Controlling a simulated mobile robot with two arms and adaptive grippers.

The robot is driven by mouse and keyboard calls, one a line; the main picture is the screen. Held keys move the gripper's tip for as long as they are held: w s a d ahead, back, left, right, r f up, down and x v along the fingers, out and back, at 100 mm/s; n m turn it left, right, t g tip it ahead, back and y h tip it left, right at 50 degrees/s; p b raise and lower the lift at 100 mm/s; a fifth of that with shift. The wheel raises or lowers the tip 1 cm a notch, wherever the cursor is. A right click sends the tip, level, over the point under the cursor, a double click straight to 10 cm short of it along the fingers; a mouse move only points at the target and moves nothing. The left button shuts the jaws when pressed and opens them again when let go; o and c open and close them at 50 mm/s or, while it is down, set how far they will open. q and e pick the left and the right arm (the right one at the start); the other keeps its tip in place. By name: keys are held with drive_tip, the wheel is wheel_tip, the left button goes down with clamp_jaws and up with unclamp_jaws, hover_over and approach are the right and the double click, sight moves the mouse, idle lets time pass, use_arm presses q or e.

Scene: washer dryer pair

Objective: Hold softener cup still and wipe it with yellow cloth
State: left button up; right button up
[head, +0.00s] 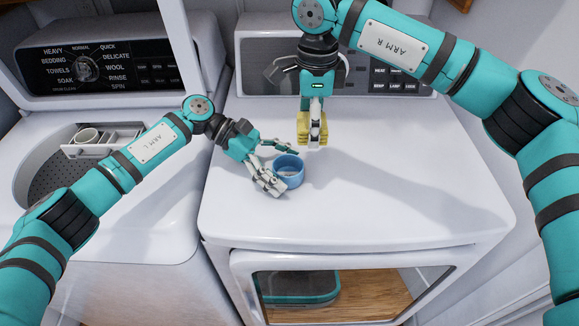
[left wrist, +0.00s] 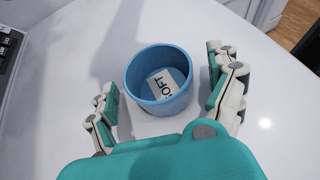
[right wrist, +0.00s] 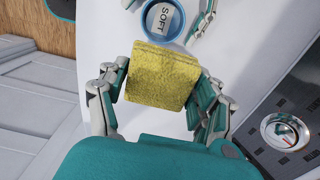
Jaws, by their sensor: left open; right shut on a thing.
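The blue softener cup (head: 289,172) stands upright on the dryer top (head: 400,190). In the left wrist view the cup (left wrist: 157,82) shows a white label reading SOFT inside it. My left gripper (head: 281,168) is open, with one finger on each side of the cup; in the left wrist view both fingers (left wrist: 164,95) look apart from its wall. My right gripper (head: 314,128) points down behind the cup and is shut on the folded yellow cloth (head: 304,128). In the right wrist view the cloth (right wrist: 160,75) sits between the fingers, with the cup beyond it.
The washer (head: 120,200) stands to the left, with an open dispenser recess (head: 100,140) holding small white parts. Control panels (head: 385,80) rise at the back. The dryer top is clear to the right and front of the cup.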

use_arm(q)
drive_tip(key=shift+a, duration=0.1)
drive_tip(key=v, duration=1.1)
drive_tip(key=shift+w, duration=0.15)
drive_tip(key=shift+a+r, duration=0.15)
drive_tip(key=shift+a, duration=0.2)
